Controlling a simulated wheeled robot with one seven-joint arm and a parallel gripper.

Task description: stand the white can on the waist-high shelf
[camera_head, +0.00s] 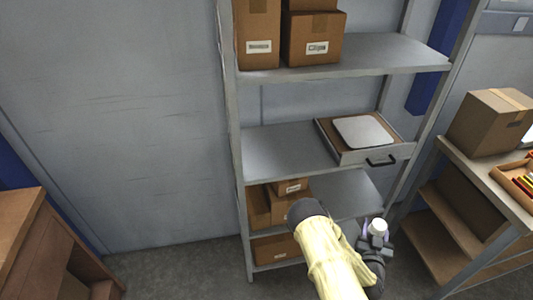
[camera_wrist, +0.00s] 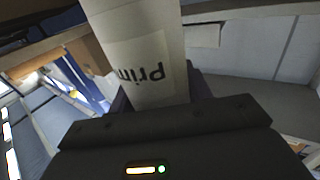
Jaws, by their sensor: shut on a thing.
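The white can (camera_head: 378,226) is in my gripper (camera_head: 374,242), to the right of my forearm and in front of the shelf rack. In the wrist view the can (camera_wrist: 140,45) is large and close, with dark letters starting "Prim" on a pale label. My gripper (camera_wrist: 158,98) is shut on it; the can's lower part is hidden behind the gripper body. The rack's middle shelf (camera_head: 275,153) is grey, bare on its left side, and holds a shallow wooden drawer-like tray (camera_head: 340,157) with a pale square plate (camera_head: 364,131) on its right.
Cardboard boxes (camera_head: 315,40) stand on the upper shelf. More boxes (camera_head: 258,205) sit on the lower levels, partly behind my arm. A workbench (camera_head: 480,175) with a carton (camera_head: 490,122) is at the right. A brown wooden cabinet (camera_head: 20,235) is at the left.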

